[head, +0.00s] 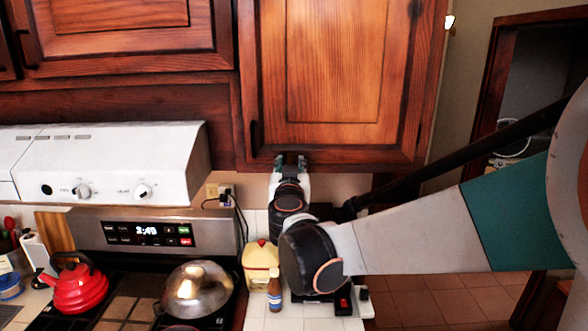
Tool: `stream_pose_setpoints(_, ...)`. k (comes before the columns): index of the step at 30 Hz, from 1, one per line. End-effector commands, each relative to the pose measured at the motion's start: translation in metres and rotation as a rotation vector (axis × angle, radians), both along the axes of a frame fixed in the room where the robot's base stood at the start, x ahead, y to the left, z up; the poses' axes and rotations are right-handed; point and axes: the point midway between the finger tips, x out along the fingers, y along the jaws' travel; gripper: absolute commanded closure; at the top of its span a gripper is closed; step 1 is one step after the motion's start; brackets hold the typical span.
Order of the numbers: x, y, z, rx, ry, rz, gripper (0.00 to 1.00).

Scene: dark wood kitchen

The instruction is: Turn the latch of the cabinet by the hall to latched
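The cabinet by the hall (335,60) is a reddish wood wall cabinet with a framed door at upper middle, beside the doorway. Its door looks closed. A dark upright handle (255,135) is at the door's lower left. My gripper (290,160) is at the cabinet's bottom edge, right of the handle, pointing up and away from me. Its fingertips show small and dark against the wood. I cannot tell whether they touch the cabinet or hold anything. I cannot make out the latch; the gripper may hide it.
A white range hood (110,150) juts out at left, above a stove with a red kettle (78,288) and a lidded pan (198,290). A yellow container (260,262) and a brown bottle (274,292) stand on the counter below my arm. A doorway (505,75) is at right.

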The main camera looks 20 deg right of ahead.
Motion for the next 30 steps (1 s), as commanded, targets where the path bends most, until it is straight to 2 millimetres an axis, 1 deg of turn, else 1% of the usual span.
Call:
stream_pose_setpoints(5,-0.006,0.002,0.001,-0.001,0.000,0.001,0.66)
stream_pose_setpoints(8,-0.016,0.006,0.001,-0.001,0.000,0.002,0.66)
stream_pose_setpoints(11,-0.032,0.011,0.000,-0.001,0.000,0.003,0.66)
stream_pose_setpoints(18,-0.077,0.026,0.000,0.000,0.000,0.004,0.66)
stream_pose_setpoints(21,-0.092,0.030,0.000,0.000,0.000,0.003,0.66)
stream_pose_setpoints(25,-0.106,0.035,0.000,0.000,0.000,0.002,0.66)
stream_pose_setpoints(30,-0.114,0.037,0.000,0.000,0.000,0.001,0.66)
